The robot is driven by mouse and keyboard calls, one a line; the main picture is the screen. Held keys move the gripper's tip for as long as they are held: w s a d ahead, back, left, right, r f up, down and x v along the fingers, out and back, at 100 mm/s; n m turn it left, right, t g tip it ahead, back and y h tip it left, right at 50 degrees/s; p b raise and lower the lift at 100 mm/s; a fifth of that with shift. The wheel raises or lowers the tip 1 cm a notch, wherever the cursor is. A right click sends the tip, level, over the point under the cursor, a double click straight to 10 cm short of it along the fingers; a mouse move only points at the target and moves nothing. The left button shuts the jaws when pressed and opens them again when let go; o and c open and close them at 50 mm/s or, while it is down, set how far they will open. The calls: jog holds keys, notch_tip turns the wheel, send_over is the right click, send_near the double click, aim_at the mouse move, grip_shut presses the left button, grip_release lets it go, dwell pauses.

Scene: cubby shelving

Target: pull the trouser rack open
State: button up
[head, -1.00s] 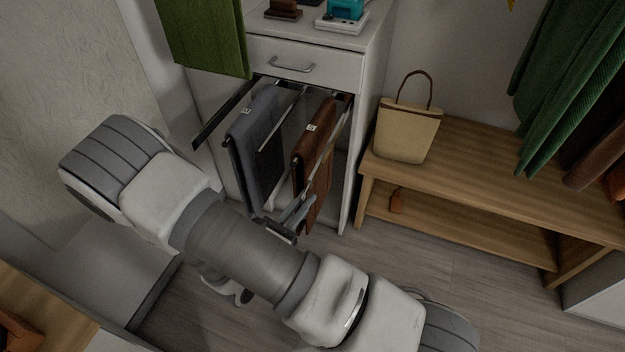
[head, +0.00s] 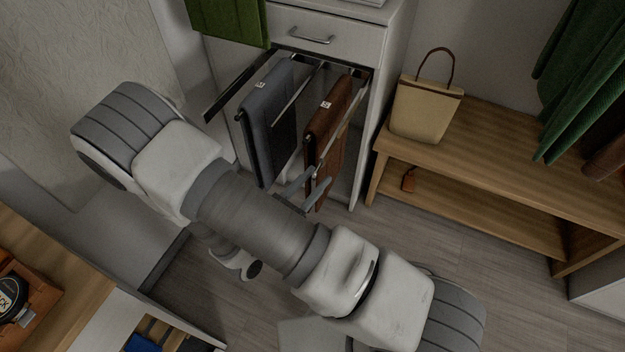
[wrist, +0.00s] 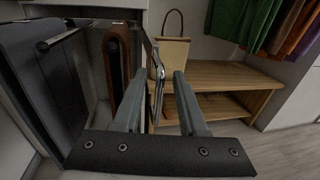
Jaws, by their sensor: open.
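The trouser rack (head: 236,92) stands partly out of the white cabinet, under a closed drawer. Grey trousers (head: 268,125) and brown trousers (head: 325,140) hang from its bars; both also show in the wrist view, the grey (wrist: 40,85) at far left and the brown (wrist: 116,65) closer to the middle. My gripper (head: 303,190) is low at the rack's front right, partly hidden by my arm. In the wrist view, my gripper (wrist: 160,76) has its fingers apart, with a shiny metal part of the rack (wrist: 158,85) showing between them. I cannot tell whether they touch it.
A wooden bench (head: 480,150) with a beige bag (head: 425,108) stands right of the cabinet. Green clothes (head: 590,80) hang above it. A wooden surface (head: 50,255) with items is at lower left. Floor (head: 430,230) is clear in front of the bench.

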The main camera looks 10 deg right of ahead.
jog(key=p+v, duration=0.2)
jog(key=v, duration=1.5)
jog(key=shift+a, duration=0.2)
jog(key=shift+s+r, duration=0.1)
jog(key=shift+r, duration=0.05)
jog(key=d+r+m+g+y, duration=0.9)
jog(key=d+r+m+g, duration=0.55)
jog(key=r+m, duration=0.6)
jog(key=d+r+m+t+y+p, duration=0.2)
jog(key=r+p, duration=0.6)
jog(key=r, duration=0.4)
jog(key=d+r+m+t+y+p, duration=0.1)
jog(key=r+m+t+p, duration=0.3)
jog(key=r+p, duration=0.5)
notch_tip(320, 180, up, 3)
jog(key=shift+s+d+r+t+y, duration=0.25)
jog(key=shift+d+t+y, duration=0.15)
jog(key=shift+d+t, duration=0.3)
